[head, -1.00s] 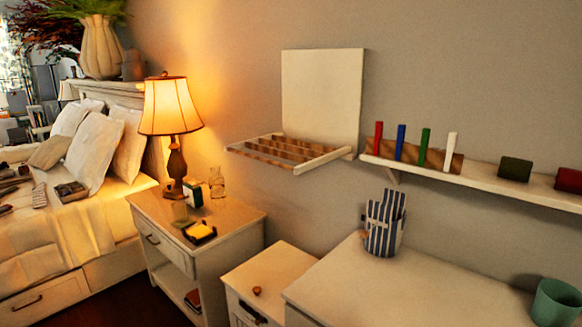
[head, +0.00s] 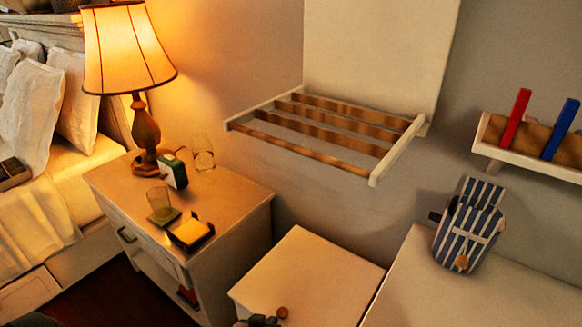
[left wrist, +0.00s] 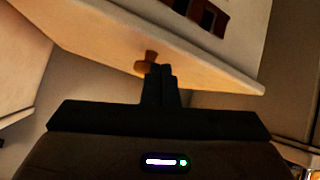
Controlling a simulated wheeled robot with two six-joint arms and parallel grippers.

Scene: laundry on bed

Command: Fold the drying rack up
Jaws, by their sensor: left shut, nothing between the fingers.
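The drying rack (head: 290,149) is on the wall in the head view. Its white frame with several wooden slats is folded down, sticking out roughly level from a tall white back panel (head: 380,50). My left gripper (head: 262,321) barely shows at the bottom edge of the head view, low and in front of the rack, well apart from it. In the left wrist view my left gripper (left wrist: 158,72) has its black fingers together and empty, close to a small wooden knob (left wrist: 147,60). My right gripper is in neither view.
A small white cabinet (head: 305,262) stands below the rack, with a round knob (head: 282,313) near its front. A nightstand (head: 235,205) with a lit lamp (head: 125,50) is to the left. A striped holder (head: 468,232) stands on a white top to the right.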

